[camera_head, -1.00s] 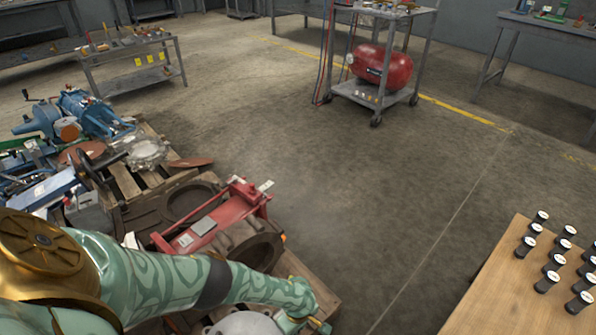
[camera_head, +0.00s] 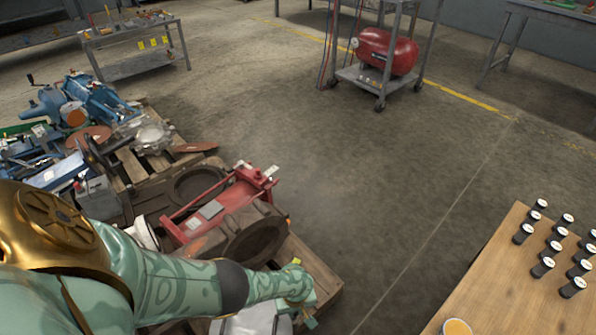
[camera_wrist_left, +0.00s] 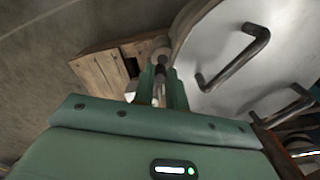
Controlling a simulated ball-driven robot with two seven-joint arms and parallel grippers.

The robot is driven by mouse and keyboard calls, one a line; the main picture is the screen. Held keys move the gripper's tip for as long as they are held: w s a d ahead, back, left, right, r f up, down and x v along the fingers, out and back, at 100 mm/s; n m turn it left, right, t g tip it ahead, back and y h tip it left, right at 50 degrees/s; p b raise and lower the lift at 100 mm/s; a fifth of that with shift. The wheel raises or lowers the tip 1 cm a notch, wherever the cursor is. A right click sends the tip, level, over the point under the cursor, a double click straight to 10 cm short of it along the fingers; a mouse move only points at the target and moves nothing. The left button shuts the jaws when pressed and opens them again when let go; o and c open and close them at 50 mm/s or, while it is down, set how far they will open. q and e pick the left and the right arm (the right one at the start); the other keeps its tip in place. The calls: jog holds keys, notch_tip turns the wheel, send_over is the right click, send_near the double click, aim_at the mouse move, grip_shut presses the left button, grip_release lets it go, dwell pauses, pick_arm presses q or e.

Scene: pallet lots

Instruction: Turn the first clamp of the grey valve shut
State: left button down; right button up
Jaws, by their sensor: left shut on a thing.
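The grey valve (camera_head: 250,323) shows only in part at the bottom of the head view, beside the pallet's near corner and partly behind my left arm. In the left wrist view, a large pale grey round face (camera_wrist_left: 225,50) carries dark bent handles (camera_wrist_left: 235,60). My left gripper (camera_head: 306,312) is at the valve's right side in the head view. In the left wrist view its green fingers (camera_wrist_left: 160,85) are shut on a small clamp end (camera_wrist_left: 161,56) at the rim of the grey face. The fingers hide most of the clamp. My right gripper is out of view.
A wooden table (camera_head: 480,285) with several black-and-white cylinders stands at the right. Open concrete floor lies between them. A red tank (camera_head: 385,52) sits on a cart behind.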

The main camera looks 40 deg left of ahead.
pick_arm(q)
jog(key=m, duration=0.1)
jog(key=s+m, duration=0.1)
jog(key=m, duration=0.1)
jog(key=shift+s+a, duration=0.1)
jog(key=shift+a, duration=0.25)
jog(key=shift+s+a+m, duration=0.3)
jog(key=shift+a+m, duration=0.05)
jog(key=shift+m, duration=0.45)
jog(key=m, duration=0.2)
jog(key=a+m, duration=0.1)
jog(key=shift+s+a+m, duration=0.3)
jog(key=shift+s+m, duration=0.1)
jog(key=shift+s+a+m, duration=0.1)
jog(key=shift+a+m, duration=0.5)
jog(key=shift+m, duration=0.6)
jog(key=shift+a+m, duration=0.4)
jog(key=shift+m, duration=0.4)
jog(key=shift+a+m, duration=0.15)
jog(key=shift+m, duration=0.25)
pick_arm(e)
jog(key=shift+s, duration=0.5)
pick_arm(q)
jog(key=c, duration=1.4)
grip_release()
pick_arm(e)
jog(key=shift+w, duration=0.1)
